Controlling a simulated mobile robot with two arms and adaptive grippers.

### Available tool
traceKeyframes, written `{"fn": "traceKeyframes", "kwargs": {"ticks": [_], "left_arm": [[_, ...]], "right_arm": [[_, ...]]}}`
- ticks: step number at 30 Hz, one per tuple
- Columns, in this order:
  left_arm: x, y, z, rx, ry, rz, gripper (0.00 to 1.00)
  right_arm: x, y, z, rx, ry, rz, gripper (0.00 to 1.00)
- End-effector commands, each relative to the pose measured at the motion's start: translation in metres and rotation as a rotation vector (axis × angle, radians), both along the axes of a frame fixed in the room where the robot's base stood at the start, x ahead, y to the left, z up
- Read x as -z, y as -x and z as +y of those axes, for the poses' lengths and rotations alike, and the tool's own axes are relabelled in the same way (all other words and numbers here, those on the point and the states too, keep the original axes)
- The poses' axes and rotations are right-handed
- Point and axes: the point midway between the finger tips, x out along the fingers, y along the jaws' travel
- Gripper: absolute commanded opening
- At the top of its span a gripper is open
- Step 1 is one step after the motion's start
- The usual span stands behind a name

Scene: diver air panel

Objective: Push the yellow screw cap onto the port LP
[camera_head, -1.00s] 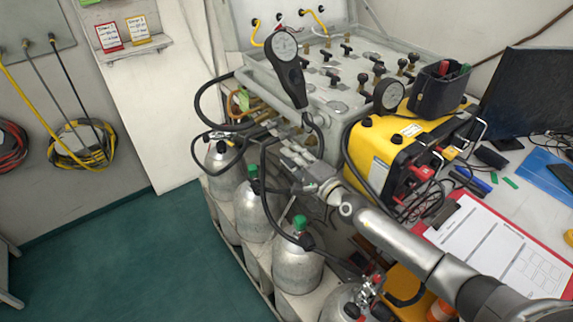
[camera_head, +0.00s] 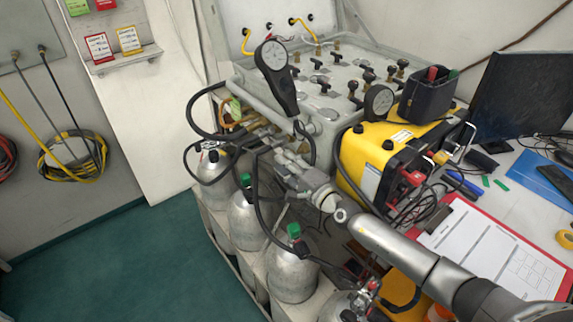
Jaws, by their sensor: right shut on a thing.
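My right arm comes in from the lower right. My right gripper (camera_head: 277,153) is at the front side of the grey air panel (camera_head: 325,100), low down, near its left front corner. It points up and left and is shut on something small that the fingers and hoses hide. I cannot make out the yellow screw cap. The port LP cannot be told apart among the fittings and black hoses at the panel's front, so I cannot tell whether the gripper touches it. My left gripper is not in view.
A black handheld gauge (camera_head: 277,75) stands close above the gripper. Black hoses loop around it. Grey cylinders (camera_head: 292,275) stand below. A yellow case (camera_head: 385,150) is close on the right. A clipboard (camera_head: 490,250) lies on the table.

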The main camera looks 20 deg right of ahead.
Motion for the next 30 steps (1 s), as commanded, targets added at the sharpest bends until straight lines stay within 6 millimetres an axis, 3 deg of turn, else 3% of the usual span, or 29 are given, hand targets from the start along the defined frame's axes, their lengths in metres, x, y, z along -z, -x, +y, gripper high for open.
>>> {"fn": "traceKeyframes", "kwargs": {"ticks": [30], "left_arm": [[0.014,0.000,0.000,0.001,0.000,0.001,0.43]], "right_arm": [[0.000,-0.006,-0.015,0.000,0.000,-0.002,0.00]]}}
